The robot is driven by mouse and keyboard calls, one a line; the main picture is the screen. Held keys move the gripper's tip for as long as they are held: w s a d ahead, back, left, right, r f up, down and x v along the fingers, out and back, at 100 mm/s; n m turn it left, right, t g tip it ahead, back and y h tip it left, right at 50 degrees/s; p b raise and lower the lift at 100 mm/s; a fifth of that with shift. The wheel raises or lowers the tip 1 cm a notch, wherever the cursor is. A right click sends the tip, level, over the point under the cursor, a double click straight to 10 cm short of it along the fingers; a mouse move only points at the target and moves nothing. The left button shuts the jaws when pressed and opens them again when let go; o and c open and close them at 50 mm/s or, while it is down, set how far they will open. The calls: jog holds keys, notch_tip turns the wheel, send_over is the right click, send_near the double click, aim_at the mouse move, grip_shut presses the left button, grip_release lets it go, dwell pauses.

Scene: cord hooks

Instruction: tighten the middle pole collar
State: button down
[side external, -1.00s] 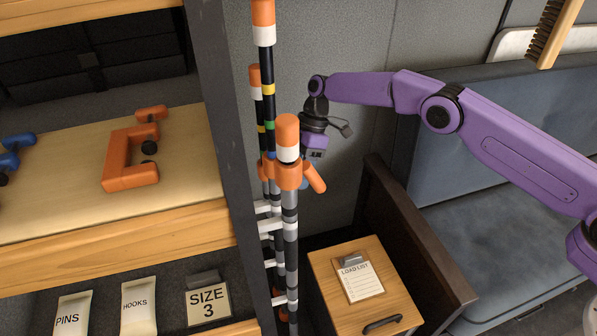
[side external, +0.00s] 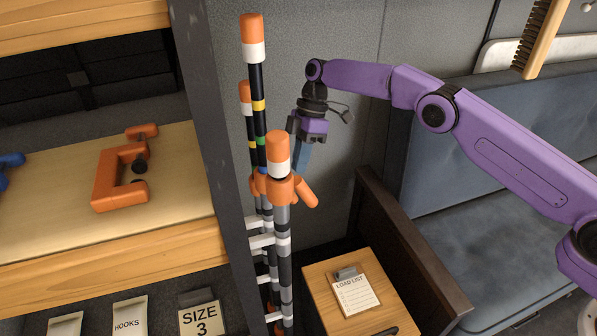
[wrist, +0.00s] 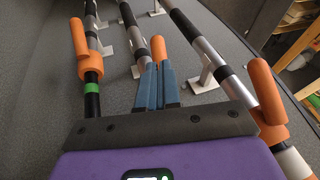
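Three upright poles carry orange collars with orange levers. In the wrist view, the middle pole's lever (wrist: 158,47) shows just past my fingertips, and its collar is hidden behind my fingers. My gripper (wrist: 158,66) has its two blue fingers close together, with nothing seen between them. I cannot tell whether the tips touch the lever. In the side view, my gripper (side external: 300,168) points down behind the front pole's orange collar (side external: 281,189). The left collar (wrist: 90,66) and right collar (wrist: 272,130) in the wrist view stand on either side of my gripper.
White brackets (side external: 262,241) join the poles low down. A dark shelf post (side external: 212,150) stands close on the left. A wooden cabinet with a clipboard (side external: 355,293) is below right, beside a blue bench (side external: 510,200). A grey wall is behind.

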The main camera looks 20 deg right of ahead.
jog(key=s+d+f+m+h, duration=0.1)
jog(key=s+d+f+h, duration=0.3)
jog(key=d+f+h, duration=0.15)
jog(key=s+d+r+n+t+h, duration=0.1)
jog(key=d+r+t+h, duration=0.1)
jog(key=d+t+h, duration=0.35)
jog(key=s+d+r+n+t+h, duration=0.1)
jog(key=d+r+t+h, duration=0.25)
jog(key=d+h, duration=0.3)
jog(key=n+t+y, duration=0.9)
jog(key=n+y, duration=0.7)
jog(key=n, duration=0.2)
send_near(294, 200)
jog(key=x, duration=0.7)
